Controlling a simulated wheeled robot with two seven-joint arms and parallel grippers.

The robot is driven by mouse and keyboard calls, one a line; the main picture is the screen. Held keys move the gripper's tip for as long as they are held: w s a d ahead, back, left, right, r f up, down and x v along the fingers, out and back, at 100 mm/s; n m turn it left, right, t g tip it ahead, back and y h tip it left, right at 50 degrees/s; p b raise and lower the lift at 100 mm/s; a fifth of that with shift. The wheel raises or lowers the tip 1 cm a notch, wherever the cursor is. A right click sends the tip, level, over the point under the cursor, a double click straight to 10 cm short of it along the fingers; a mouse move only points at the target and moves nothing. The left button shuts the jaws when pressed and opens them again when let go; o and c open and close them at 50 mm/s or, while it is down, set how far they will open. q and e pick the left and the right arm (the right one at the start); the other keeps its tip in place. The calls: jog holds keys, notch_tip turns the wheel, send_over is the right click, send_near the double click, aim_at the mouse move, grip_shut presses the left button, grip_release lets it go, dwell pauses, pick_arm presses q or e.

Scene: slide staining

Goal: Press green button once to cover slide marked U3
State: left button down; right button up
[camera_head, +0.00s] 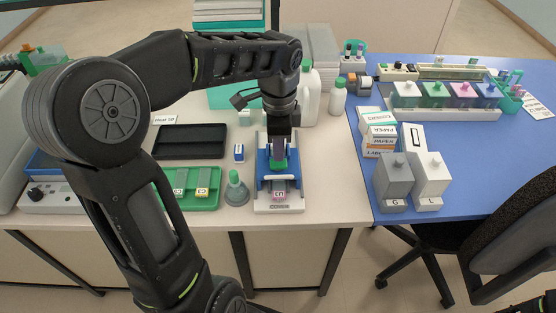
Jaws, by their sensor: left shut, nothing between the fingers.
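A white and blue slide device (263,196) stands on the pale bench near its front edge. A slide with a pink label reading U3 (280,194) lies at its front end. My left gripper (279,158) points down over the device from behind, shut and empty. My right gripper is not in view.
A green tray with slides (208,202), a grey flask with a green top (236,190) and a dark tray (190,141) are left of the device. Grey box G (394,180) and white box L (431,180) stand on the blue table.

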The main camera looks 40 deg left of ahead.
pick_arm(q)
jog(key=shift+f+b, duration=0.8)
jog(key=shift+f, duration=0.4)
dwell(0.4)
notch_tip(320, 180, up, 7)
jog(key=p, duration=0.6)
jog(key=shift+r, duration=0.1)
dwell(0.8)
